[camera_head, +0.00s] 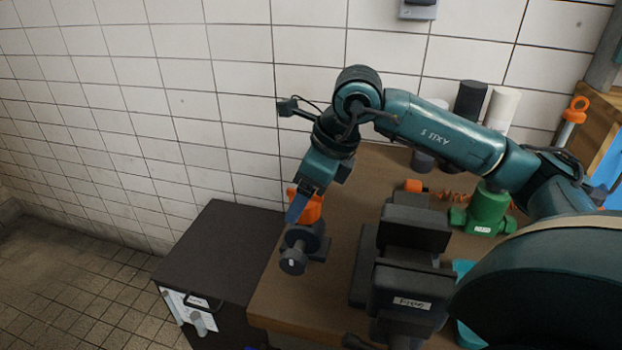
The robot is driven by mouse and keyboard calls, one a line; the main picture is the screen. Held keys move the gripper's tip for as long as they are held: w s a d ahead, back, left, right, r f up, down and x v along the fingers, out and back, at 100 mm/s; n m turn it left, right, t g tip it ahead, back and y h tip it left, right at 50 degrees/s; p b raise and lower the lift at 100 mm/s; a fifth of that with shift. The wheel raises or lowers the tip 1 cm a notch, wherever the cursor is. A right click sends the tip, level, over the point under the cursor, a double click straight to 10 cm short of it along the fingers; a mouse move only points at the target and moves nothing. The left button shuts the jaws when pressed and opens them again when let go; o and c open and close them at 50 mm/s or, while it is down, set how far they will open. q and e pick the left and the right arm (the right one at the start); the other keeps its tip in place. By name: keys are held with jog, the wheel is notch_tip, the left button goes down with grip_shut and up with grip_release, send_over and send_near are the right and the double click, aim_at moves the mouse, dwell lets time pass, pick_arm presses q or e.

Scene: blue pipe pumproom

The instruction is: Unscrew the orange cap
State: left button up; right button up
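My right arm comes in from the right and reaches over the workbench. Its gripper (298,208) points down at an orange cap (313,208) above a dark grey fitting (294,256) at the bench's left side. One blue finger shows in front of the orange cap; the other finger is hidden. I cannot tell whether the fingers are closed on the cap or only beside it. I also cannot tell whether the cap is seated on the grey fitting. My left gripper is not in view.
A dark vise (408,285) stands on the brown workbench (272,303) right of the fitting. Behind it are a small orange-ended part (413,186), a green valve body (487,208) and dark and white cylinders. A lower dark cabinet (218,250) adjoins on the left.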

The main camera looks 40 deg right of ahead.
jog(key=c, duration=1)
jog(key=shift+r, duration=0.15)
jog(key=shift+r+p, duration=0.6)
jog(key=shift+r, duration=0.15)
jog(key=o, duration=1.1)
jog(key=shift+c, duration=0.2)
